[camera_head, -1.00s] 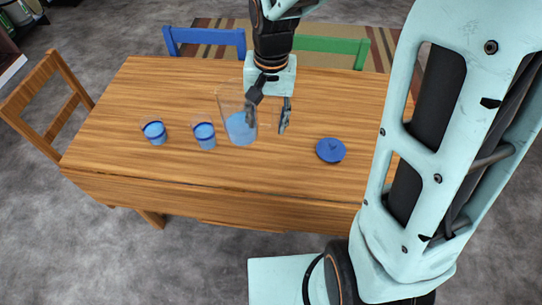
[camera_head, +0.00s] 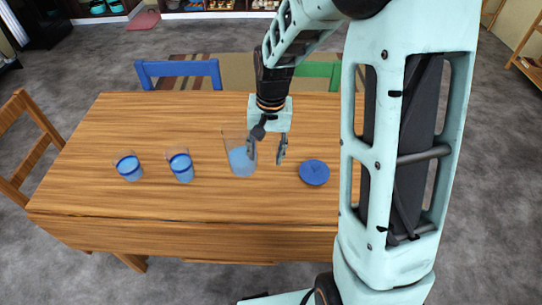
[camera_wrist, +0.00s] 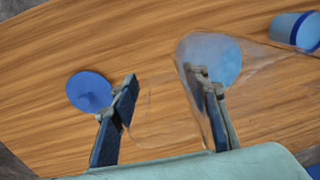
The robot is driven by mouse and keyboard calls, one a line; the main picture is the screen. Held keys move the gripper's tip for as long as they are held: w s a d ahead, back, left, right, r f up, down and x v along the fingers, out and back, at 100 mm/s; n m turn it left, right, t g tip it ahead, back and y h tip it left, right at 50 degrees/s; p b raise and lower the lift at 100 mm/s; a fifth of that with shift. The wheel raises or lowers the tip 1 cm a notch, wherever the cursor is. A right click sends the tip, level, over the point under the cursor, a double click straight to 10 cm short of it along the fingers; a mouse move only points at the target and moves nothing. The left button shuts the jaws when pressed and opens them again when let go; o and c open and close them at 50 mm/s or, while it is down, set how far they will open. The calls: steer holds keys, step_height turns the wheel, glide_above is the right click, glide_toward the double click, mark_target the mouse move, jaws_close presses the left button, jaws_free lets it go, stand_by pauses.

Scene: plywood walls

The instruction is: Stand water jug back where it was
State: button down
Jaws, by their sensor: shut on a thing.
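The clear water jug (camera_head: 241,162), with blue water in its lower part, is at the middle of the wooden table, between two cups and a blue disc. It looks close to upright in the head view; I cannot tell whether its base touches the table. My gripper (camera_head: 266,157) is at the jug's right side, its fingers on either side of the clear handle. In the wrist view my gripper (camera_wrist: 160,80) has one finger overlapping the jug (camera_wrist: 222,58). The handle is see-through and hard to make out there.
Two blue-banded cups of blue water, one nearer (camera_head: 181,166) and one farther left (camera_head: 129,168), stand left of the jug. A blue lid-like disc (camera_head: 314,172) lies to its right. Blue (camera_head: 178,72) and green (camera_head: 318,72) chairs stand behind the table (camera_head: 130,215), a wooden chair (camera_head: 28,145) at left.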

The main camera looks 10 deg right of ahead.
steer(key=f, duration=0.1)
steer(key=w+d+f, duration=0.1)
steer(key=d+f, duration=0.1)
steer(key=shift+w+d+f, duration=0.1)
steer(key=shift+w, duration=0.3)
steer(key=shift+w+f, duration=0.1)
steer(key=shift+f, duration=1.5)
steer(key=shift+f+b, duration=0.2)
steer(key=shift+b, duration=0.15)
steer(key=c, duration=1.1)
jaws_free()
steer(key=shift+r, duration=0.2)
step_height(320, 180, up, 12)
steer(key=p, duration=0.1)
steer(key=shift+s+d, duration=0.25)
steer(key=shift+d, duration=0.2)
